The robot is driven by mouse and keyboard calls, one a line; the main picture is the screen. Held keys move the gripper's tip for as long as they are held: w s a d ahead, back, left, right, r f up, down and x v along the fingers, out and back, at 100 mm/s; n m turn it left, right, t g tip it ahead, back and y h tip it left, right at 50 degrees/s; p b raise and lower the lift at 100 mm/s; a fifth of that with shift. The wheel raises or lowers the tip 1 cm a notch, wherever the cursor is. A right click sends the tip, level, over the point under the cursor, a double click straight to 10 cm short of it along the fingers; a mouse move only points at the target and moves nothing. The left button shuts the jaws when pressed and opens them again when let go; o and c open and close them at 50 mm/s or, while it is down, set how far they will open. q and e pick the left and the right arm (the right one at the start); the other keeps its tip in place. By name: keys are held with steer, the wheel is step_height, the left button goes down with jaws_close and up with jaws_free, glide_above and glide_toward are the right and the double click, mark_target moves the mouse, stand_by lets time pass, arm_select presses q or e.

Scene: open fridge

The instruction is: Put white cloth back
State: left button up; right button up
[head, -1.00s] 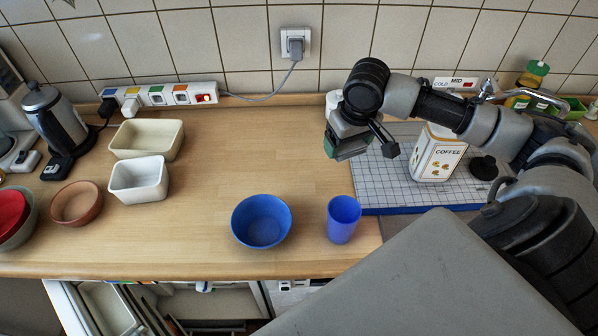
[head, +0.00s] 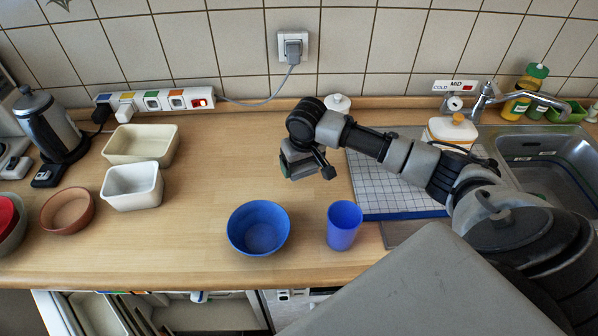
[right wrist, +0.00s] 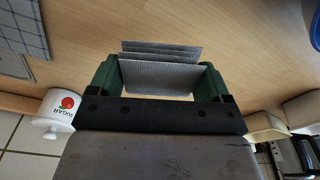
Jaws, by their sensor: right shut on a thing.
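My right gripper (head: 299,172) is above the wooden counter, behind the blue bowl and left of the checked mat. In the right wrist view the right gripper (right wrist: 158,75) has its green fingers on both sides of a folded, light grey-white cloth (right wrist: 160,78) and is shut on it. The cloth shows several thin layers and is held over the wooden surface. In the head view I cannot make out the cloth behind the gripper. My left gripper is not in view.
A blue bowl (head: 258,229) and a blue cup (head: 344,225) stand near the front edge. White (head: 132,187) and cream (head: 142,144) containers stand at left. A sugar jar (right wrist: 57,110) is near the wall. The checked mat (head: 405,207) lies at right. Counter between the containers and gripper is clear.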

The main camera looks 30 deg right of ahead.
mark_target(299, 182)
steer(key=shift+w+a+f, duration=0.15)
steer(key=shift+w+a, duration=0.05)
steer(key=shift+w, duration=0.05)
step_height(299, 182, down, 3)
steer(key=shift+f+p, duration=0.1)
steer(key=shift+p, duration=0.3)
steer(key=shift+f, duration=0.45)
steer(key=o, duration=0.8)
steer(key=shift+f, duration=0.1)
steer(key=shift+c, duration=0.2)
steer(key=r, duration=0.4)
steer(key=s+r, duration=0.1)
steer(key=r, duration=0.3)
steer(key=r+b, duration=0.1)
steer(key=r, duration=0.3)
steer(key=shift+s+a+r, duration=0.1)
steer(key=shift+s, duration=0.25)
